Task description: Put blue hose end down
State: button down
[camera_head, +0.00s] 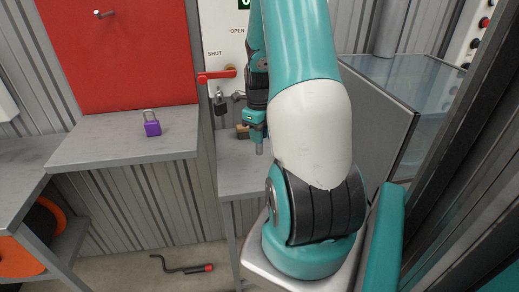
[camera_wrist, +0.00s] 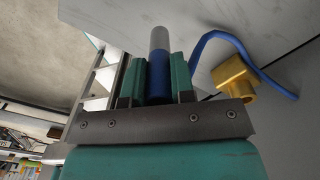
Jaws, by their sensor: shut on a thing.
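My gripper (camera_head: 257,125) is over the narrow grey bench in the middle of the head view, left of my forearm. In the wrist view its teal fingers are shut on the blue hose end (camera_wrist: 158,80), a blue sleeve with a grey metal tip. The tip (camera_head: 259,148) points down below my fingers in the head view; whether it touches the bench is unclear. The blue hose (camera_wrist: 222,36) curves around to a brass fitting (camera_wrist: 234,84) in the wrist view. The fitting also shows beside my gripper in the head view (camera_head: 242,132).
A purple padlock (camera_head: 152,125) stands on the left grey shelf (camera_head: 90,146). A red lever (camera_head: 216,76) and a dark padlock (camera_head: 220,104) are on the white panel behind my gripper. A glass-topped tank (camera_head: 400,85) is at right.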

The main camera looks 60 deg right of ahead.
aim_at(260, 149)
jog(key=shift+f, duration=2.85)
jog(key=shift+f, duration=0.15)
jog(key=c, duration=1)
grip_release()
jog(key=shift+o, duration=0.2)
